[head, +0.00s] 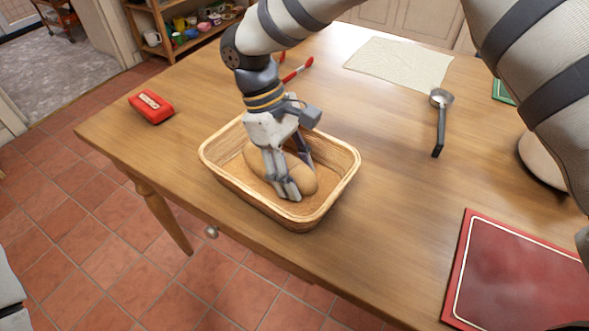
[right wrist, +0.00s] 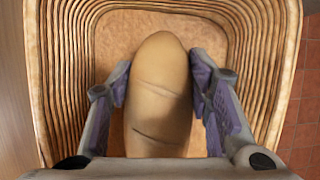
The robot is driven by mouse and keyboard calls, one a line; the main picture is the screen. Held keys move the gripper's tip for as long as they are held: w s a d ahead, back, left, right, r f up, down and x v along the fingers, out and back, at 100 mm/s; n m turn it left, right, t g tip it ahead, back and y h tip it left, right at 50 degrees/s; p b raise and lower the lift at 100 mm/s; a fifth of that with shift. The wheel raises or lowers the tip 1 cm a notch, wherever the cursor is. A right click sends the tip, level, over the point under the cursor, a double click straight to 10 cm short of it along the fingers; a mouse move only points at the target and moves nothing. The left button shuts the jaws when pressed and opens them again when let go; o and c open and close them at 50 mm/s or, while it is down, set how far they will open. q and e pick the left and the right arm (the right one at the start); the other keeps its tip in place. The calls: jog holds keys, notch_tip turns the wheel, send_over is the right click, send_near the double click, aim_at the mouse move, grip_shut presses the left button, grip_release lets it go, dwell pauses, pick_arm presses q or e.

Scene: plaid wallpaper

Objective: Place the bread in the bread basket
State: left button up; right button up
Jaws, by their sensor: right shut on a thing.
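A tan bread loaf (head: 303,179) with score lines is inside the wicker bread basket (head: 333,204) on the wooden table. My right gripper (head: 289,192) reaches down into the basket and is shut on the loaf. In the right wrist view the bread (right wrist: 159,95) lies between the two purple-padded fingers (right wrist: 163,90), with the basket's ribbed wall (right wrist: 270,60) around it. Whether the bread rests on the basket floor is hard to tell. My left gripper is not in view.
A red box (head: 151,106) lies at the table's left edge. A red-and-white object (head: 297,71) lies behind my gripper. A cloth (head: 399,64), a dark-handled scoop (head: 440,120) and a red board (head: 520,275) are to the right.

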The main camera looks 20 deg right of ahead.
jog(key=o, duration=1.4)
jog(key=b+v, duration=0.1)
jog(key=v, duration=1)
jog(key=shift+r, duration=0.25)
jog(key=shift+w+r, duration=0.1)
jog(key=shift+r, duration=0.3)
